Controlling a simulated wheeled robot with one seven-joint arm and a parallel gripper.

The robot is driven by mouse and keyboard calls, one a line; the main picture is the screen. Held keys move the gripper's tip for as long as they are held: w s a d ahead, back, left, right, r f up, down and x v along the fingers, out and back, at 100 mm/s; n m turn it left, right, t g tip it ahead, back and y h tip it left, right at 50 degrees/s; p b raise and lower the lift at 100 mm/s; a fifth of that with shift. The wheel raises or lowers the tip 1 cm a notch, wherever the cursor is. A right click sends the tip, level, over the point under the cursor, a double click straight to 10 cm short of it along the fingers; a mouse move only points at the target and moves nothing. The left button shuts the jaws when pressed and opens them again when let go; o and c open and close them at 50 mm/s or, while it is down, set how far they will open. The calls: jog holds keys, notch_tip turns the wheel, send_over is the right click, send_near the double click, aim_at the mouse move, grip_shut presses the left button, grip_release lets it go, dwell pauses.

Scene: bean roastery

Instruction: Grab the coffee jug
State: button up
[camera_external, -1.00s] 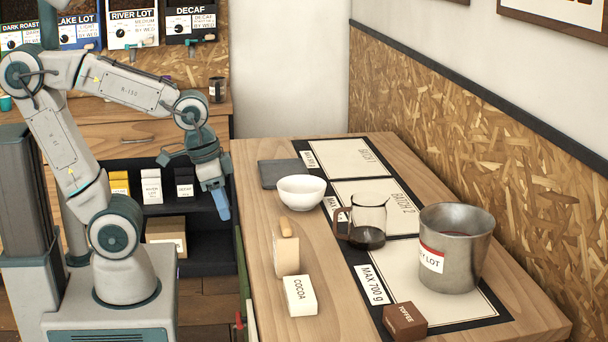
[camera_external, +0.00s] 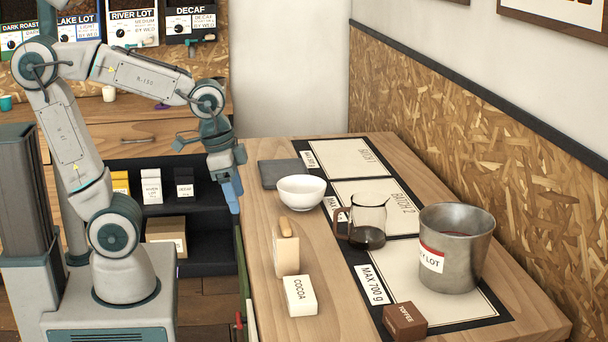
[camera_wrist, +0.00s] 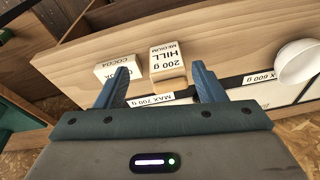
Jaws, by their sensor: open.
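The coffee jug (camera_external: 367,220) is clear glass with a brown handle on its left side and dark liquid at the bottom. It stands upright on the dark-bordered mat on the table, in the external view. I cannot make it out in the wrist view. My gripper (camera_external: 233,193) is off the table's left edge, well left of the jug, with its blue fingers pointing down. In the wrist view my gripper (camera_wrist: 162,88) has its two blue fingers wide apart with nothing between them.
A white bowl (camera_external: 300,192) stands left of the jug, a metal bucket (camera_external: 455,260) to its right. A bag labelled HILL (camera_wrist: 167,62), a cocoa box (camera_external: 300,296) and a toffee box (camera_external: 405,321) are nearer. A dark grey slab (camera_external: 279,174) lies behind the bowl.

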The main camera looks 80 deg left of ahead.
jog(key=w+a+r+m+g+p, duration=0.1)
jog(key=w+a+r+m, duration=0.1)
jog(key=w+m, duration=0.35)
jog(key=w+a+r+m, duration=0.2)
jog(key=w+r+m, duration=0.1)
jog(key=w, duration=0.6)
jog(key=m+g+p, duration=0.1)
jog(key=m+g, duration=0.1)
jog(key=m, duration=0.6)
send_over(342, 209)
jog(key=f, duration=1)
jog(key=shift+w+a+f, duration=0.1)
jog(key=shift+w+a, duration=0.15)
jog(key=shift+a, duration=0.1)
jog(key=shift+s+d+f+p, duration=0.1)
jog(key=shift+f+p, duration=0.25)
jog(key=shift+f, duration=1.05)
jog(key=shift+s+f+p, duration=0.1)
jog(key=shift+f+p, duration=0.25)
jog(key=shift+f, duration=1)
jog(key=shift+c, duration=0.3)
jog(key=shift+r, duration=0.1)
jog(key=c, duration=1.3)
jog(key=shift+r, duration=0.2)
